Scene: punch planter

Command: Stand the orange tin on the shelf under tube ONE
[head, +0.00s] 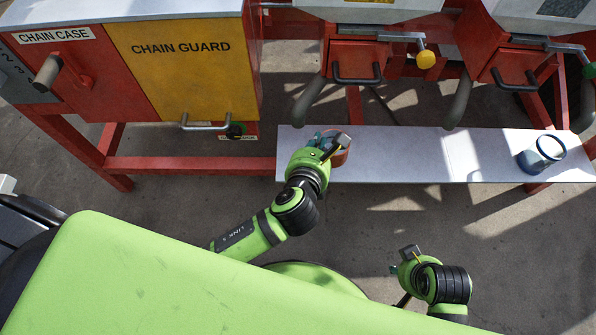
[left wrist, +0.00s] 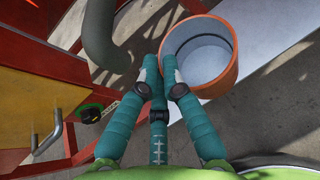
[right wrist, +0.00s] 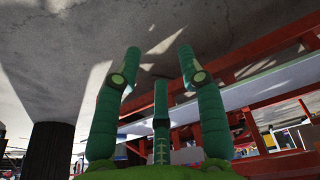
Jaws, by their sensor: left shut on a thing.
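The orange tin (head: 342,156) is an open, round pot with a pale inside. It shows best in the left wrist view (left wrist: 229,78). My left gripper (head: 328,143) is shut on the tin's wall at its left side, seen between the fingers (left wrist: 159,66). In the head view the tin overlaps the left part of the grey shelf (head: 400,160); I cannot tell whether it touches it. Grey tubes hang over the shelf: a left one (head: 311,98), a middle one (head: 458,100) and a right one (head: 584,108). No tube number is readable. My right gripper (right wrist: 160,60) is open and empty.
A blue-rimmed tin (head: 541,155) stands at the shelf's right end. A yellow chain guard (head: 185,75) and red chain case (head: 75,70) fill the left. A yellow knob (head: 426,60) sits above the middle. The shelf between the tins is clear.

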